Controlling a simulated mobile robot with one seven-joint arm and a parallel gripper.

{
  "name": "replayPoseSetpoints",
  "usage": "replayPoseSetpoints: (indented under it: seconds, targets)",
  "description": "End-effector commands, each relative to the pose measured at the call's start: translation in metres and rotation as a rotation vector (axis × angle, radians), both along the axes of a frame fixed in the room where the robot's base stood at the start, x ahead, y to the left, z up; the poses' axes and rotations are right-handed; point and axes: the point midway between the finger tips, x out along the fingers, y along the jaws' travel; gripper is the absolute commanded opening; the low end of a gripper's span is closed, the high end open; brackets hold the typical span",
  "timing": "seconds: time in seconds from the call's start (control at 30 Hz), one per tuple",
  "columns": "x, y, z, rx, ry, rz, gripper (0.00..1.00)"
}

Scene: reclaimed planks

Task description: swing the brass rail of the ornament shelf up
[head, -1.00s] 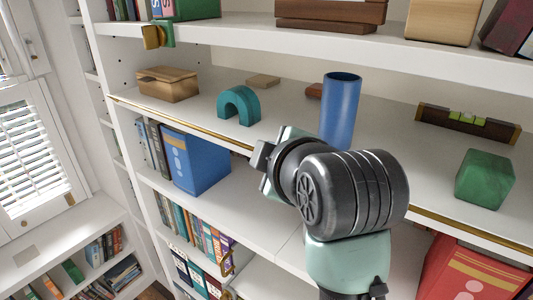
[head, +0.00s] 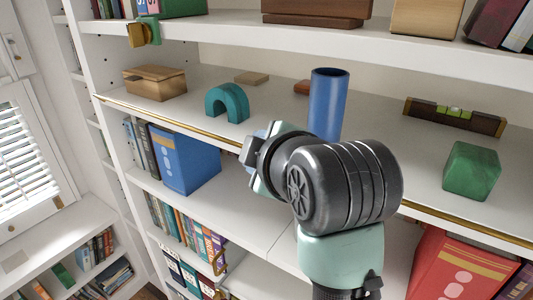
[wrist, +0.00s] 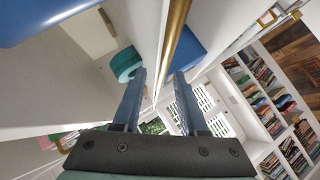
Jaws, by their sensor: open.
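The brass rail (head: 170,122) is a thin bar lying low along the front edge of the white ornament shelf (head: 225,118). My arm hides its middle stretch in the head view. My gripper is at the shelf front, its fingers mostly hidden behind my wrist in the head view. In the wrist view my gripper (wrist: 159,74) is open, fingers pointing along the shelf edge. There the brass rail (wrist: 176,36) runs through the gap between the fingertips. I cannot tell whether either finger touches it.
On the ornament shelf stand a wooden box (head: 154,83), a teal arch (head: 227,103), a blue cylinder (head: 328,105), a spirit level (head: 454,116) and a green block (head: 471,171). The cylinder is close behind my wrist. A blue book (head: 184,158) stands on the shelf below.

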Motion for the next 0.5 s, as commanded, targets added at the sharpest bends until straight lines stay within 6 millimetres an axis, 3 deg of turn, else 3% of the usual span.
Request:
replayPoseSetpoints:
  seconds: [0.5]
  targets:
    - [-0.092,-0.027,0.046,-0.004,-0.006,-0.005,0.42]
